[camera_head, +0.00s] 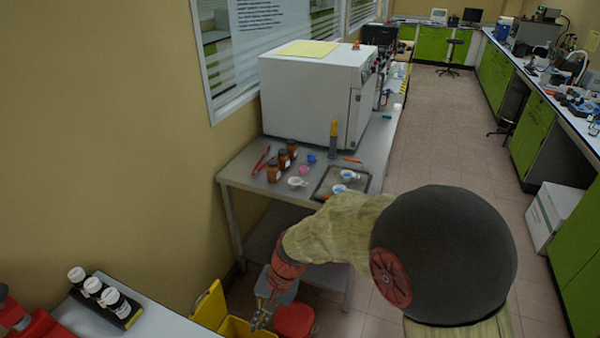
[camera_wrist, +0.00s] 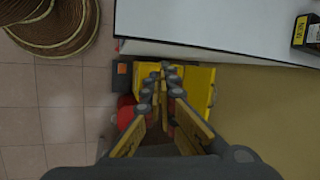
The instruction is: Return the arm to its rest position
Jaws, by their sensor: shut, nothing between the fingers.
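My arm stretches down and left across the head view. My gripper (camera_head: 263,315) points down in front of the steel table, over the yellow bin (camera_head: 236,326) and beside the red-lidded container (camera_head: 294,320). In the wrist view my gripper (camera_wrist: 168,68) is shut and empty, its fingers meeting over the yellow bin (camera_wrist: 203,82). A red surface (camera_wrist: 125,110) shows left of the fingers. The fingertips' height above the bin cannot be told.
The steel table (camera_head: 240,178) holds brown bottles (camera_head: 284,160), small dishes, a tray (camera_head: 322,188) and a white oven (camera_head: 307,95). A white table (camera_head: 160,312) with a bottle rack (camera_head: 104,297) stands front left. The floor aisle (camera_head: 440,130) is clear.

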